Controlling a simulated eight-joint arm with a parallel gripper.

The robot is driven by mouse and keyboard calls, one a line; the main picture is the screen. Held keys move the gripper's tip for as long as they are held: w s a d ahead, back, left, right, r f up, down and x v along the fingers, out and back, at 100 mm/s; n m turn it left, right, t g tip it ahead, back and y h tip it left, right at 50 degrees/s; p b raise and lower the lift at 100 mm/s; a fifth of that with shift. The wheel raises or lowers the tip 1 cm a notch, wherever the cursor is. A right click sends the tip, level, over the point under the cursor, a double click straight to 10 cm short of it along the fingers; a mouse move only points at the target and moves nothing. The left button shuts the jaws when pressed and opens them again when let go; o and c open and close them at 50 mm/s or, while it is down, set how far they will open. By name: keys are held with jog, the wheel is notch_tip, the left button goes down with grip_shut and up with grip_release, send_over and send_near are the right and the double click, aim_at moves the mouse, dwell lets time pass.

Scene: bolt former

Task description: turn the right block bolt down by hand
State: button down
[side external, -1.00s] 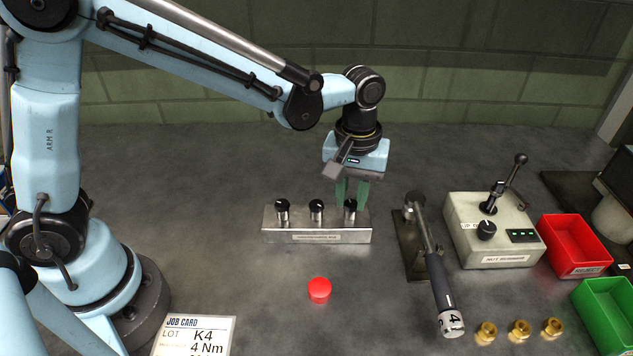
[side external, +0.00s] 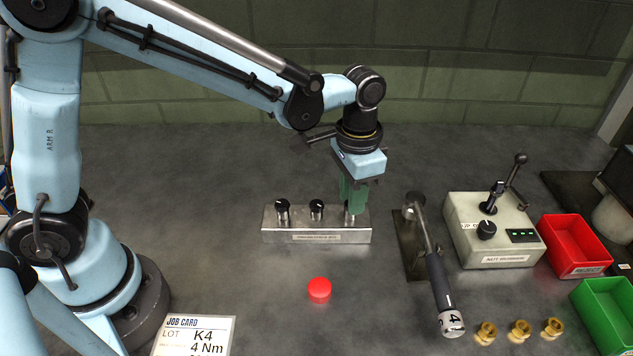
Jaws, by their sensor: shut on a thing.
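The metal block (side external: 316,237) stands on the bench with a label on its front face. Three bolts with dark heads stand in a row on it: the left bolt (side external: 283,209), the middle bolt (side external: 317,209) and the right bolt (side external: 350,219). My gripper (side external: 353,204) points straight down over the right end of the block. Its green fingers are shut on the right bolt and hide its head. Only a little of the bolt's shank shows below the fingers. How far the bolt sits in the block cannot be told.
A torque wrench (side external: 437,275) lies in its stand right of the block, close to my gripper. Beyond it are the nut runner box (side external: 495,235), a red bin (side external: 574,247) and a green bin (side external: 607,314).

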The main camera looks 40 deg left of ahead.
jog(key=m, duration=1.3)
jog(key=shift+m, duration=0.3)
dwell(0.4)
jog(key=c, duration=0.9)
grip_release()
jog(key=shift+r, duration=0.1)
notch_tip(320, 180, up, 12)
